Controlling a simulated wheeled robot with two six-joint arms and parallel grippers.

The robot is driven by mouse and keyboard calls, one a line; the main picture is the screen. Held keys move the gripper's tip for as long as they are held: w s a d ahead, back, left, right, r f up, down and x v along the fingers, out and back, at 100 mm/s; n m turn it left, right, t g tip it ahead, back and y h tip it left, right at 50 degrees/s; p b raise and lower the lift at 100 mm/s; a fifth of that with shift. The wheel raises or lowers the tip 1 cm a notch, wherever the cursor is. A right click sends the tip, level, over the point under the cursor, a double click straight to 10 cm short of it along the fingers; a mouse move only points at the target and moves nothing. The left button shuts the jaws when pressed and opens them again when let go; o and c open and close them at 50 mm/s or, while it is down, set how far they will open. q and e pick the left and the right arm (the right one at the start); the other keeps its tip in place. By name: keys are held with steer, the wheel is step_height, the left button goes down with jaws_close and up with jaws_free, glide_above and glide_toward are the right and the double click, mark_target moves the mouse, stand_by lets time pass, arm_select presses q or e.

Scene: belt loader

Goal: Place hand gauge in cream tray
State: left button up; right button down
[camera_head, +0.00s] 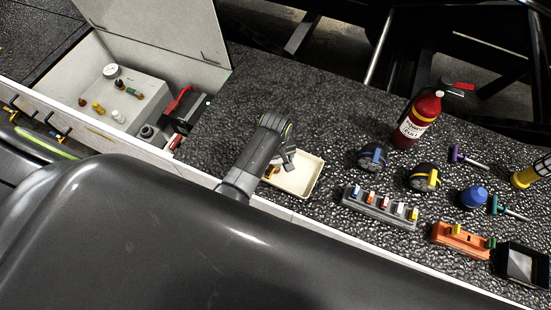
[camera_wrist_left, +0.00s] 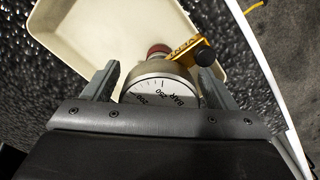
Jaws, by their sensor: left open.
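The cream tray (camera_head: 302,180) lies on the dark speckled top in the head view, and its pale floor fills the upper part of the left wrist view (camera_wrist_left: 100,25). The hand gauge (camera_wrist_left: 160,88) has a round white dial marked BAR, a metal rim, a dark red part and a yellow tag. It sits between the fingers of my left gripper (camera_wrist_left: 158,82), which is open, with a finger on each side. The gauge overlaps the tray in the wrist view; whether it rests on the floor I cannot tell. In the head view my left gripper (camera_head: 283,160) hides most of it.
Right of the tray are a grey block with colored pegs (camera_head: 380,208), two dark round knobbed items, a red extinguisher (camera_head: 418,120), and an orange block (camera_head: 462,240). An open compartment (camera_head: 160,60) with small items lies at left. The top behind the tray is clear.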

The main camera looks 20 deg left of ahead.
arm_select(q)
steer(key=shift+r, duration=0.8)
step_height(320, 180, up, 11)
steer(key=shift+f+b, duration=0.1)
steer(key=shift+b, duration=0.6)
